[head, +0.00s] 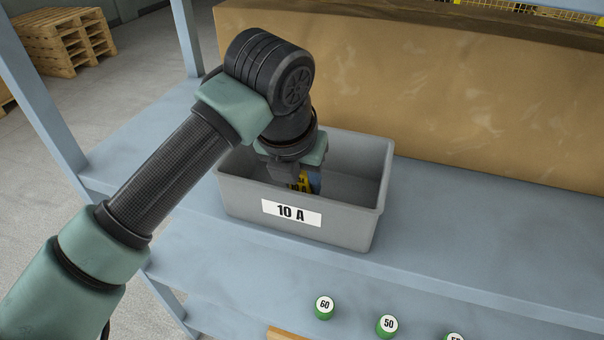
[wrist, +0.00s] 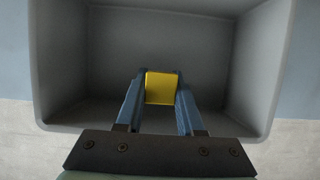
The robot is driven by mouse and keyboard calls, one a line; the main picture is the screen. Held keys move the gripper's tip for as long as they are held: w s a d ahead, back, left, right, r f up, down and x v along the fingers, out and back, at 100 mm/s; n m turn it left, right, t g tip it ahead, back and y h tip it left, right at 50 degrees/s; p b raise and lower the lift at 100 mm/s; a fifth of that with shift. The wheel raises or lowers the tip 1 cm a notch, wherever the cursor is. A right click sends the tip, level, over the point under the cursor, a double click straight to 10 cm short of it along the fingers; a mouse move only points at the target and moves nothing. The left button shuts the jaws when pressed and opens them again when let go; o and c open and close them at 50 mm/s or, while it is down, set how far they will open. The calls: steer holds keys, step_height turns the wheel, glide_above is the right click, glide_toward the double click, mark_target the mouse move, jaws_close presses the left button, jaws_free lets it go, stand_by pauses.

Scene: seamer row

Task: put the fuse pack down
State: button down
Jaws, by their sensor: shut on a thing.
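The fuse pack is a small yellow block with dark print. In the head view the fuse pack (head: 304,183) shows partly, behind the front wall of a grey bin (head: 345,229) labelled "10 A". My gripper (head: 305,186) reaches down into this bin from above. In the wrist view my gripper's blue fingers (wrist: 161,92) are shut on the sides of the yellow fuse pack (wrist: 161,88), and the grey bin (wrist: 250,75) surrounds them. The bin looks otherwise empty. I cannot tell whether the pack touches the bin floor.
The bin stands on a blue-grey shelf (head: 420,235). A large cardboard-brown box (head: 440,90) stands right behind it. Green round items numbered 60 (head: 324,307) and 50 (head: 387,325) sit below in front. Wooden pallets (head: 62,40) are at the far left. The shelf right of the bin is clear.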

steer(key=shift+f+b, duration=0.6)
steer(key=shift+b, duration=0.05)
steer(key=c, duration=0.5)
jaws_free()
steer(key=shift+r+p, duration=0.45)
steer(key=v, duration=0.7)
steer(key=shift+r, duration=0.4)
steer(key=shift+s, duration=0.1)
